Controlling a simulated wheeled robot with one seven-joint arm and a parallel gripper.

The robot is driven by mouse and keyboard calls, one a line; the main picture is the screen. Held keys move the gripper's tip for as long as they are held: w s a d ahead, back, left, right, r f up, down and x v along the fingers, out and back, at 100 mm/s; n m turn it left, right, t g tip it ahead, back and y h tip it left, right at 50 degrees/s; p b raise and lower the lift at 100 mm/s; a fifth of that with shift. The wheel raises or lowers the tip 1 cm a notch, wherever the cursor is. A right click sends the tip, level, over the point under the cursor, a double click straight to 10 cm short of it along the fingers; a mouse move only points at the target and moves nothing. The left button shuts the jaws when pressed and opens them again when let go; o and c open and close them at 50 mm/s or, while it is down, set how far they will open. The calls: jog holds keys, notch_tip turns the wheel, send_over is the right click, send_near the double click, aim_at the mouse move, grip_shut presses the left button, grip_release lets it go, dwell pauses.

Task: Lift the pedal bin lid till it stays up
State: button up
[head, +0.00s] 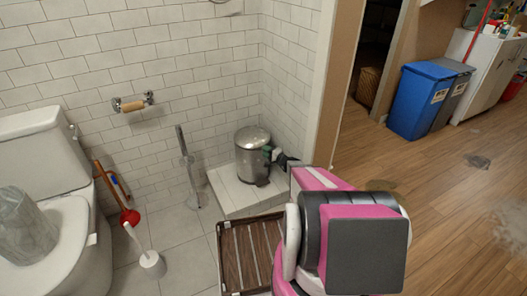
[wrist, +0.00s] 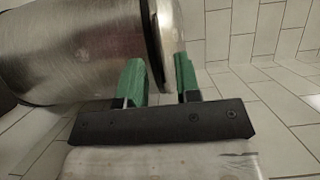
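The steel pedal bin (head: 251,162) stands upright on a low white tiled ledge in the corner. Its domed lid (head: 252,136) looks shut. In the wrist view the bin body (wrist: 70,50) lies sideways at left, with the black rim (wrist: 151,40) and the lid (wrist: 170,35) to its right. My gripper (head: 270,154) is at the right side of the bin near lid height. In the wrist view its green fingers (wrist: 160,82) are apart, one on the body side and one on the lid side of the lid's edge. I cannot tell whether they touch. The pedal is not clearly visible.
Tiled walls close in behind the bin. A slatted wooden mat (head: 232,262) lies in front of the ledge (head: 228,193). A toilet brush (head: 190,175), a red plunger (head: 129,217) and a toilet (head: 70,225) stand to the left. Open wooden floor (head: 440,190) lies to the right.

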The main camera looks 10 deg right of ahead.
jog(key=shift+x, duration=1.05)
grip_shut()
jog(key=shift+r, duration=0.15)
